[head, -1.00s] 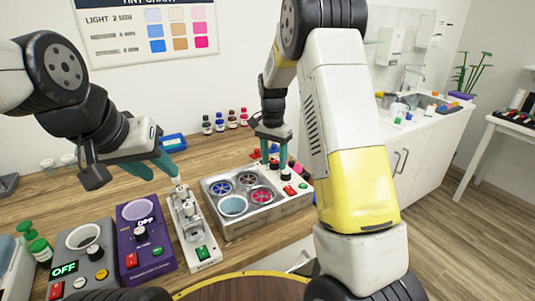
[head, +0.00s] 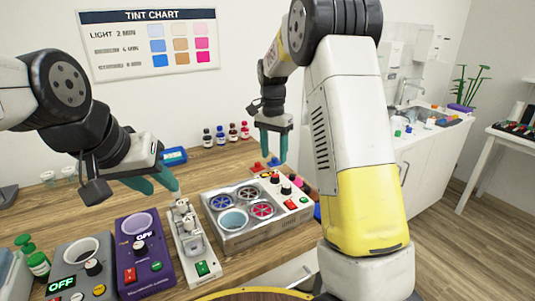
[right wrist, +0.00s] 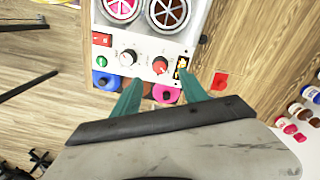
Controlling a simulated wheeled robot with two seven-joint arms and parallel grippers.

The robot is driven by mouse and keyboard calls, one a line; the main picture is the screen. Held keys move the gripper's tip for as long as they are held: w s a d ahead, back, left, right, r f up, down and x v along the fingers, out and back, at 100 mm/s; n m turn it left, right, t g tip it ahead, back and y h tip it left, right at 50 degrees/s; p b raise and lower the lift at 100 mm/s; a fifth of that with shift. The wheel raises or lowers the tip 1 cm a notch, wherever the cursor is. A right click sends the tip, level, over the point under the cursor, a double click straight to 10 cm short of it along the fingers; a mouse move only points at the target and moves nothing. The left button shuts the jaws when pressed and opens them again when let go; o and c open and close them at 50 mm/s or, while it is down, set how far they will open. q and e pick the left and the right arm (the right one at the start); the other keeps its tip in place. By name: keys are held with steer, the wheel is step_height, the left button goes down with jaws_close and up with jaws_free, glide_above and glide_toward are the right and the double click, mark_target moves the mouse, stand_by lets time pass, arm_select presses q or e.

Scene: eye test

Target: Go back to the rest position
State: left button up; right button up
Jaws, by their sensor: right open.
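My right gripper (head: 273,148) is open and empty in the head view, with its teal fingers above the back right of a silver four-well machine (head: 240,243). In the right wrist view the open right gripper (right wrist: 161,95) points at the machine's control panel (right wrist: 145,38), with knobs and a red switch between and beyond the fingers. The fingers look clear of the knobs. My left gripper (head: 163,186) is empty at the left, its two teal fingers apart, above the table behind a slim white device (head: 190,235).
A sink counter (head: 420,160) is at the right.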

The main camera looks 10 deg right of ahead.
steer(key=s+d+r+n+t+y, duration=0.1)
steer(key=s+r+n+t, duration=0.2)
steer(key=s, duration=1.1)
steer(key=s+d+r+n+t+y, duration=0.1)
steer(key=s+r+n+t, duration=0.2)
steer(key=s, duration=1.2)
step_height(320, 180, up, 5)
steer(key=n, duration=0.3)
steer(key=shift+y, duration=0.3)
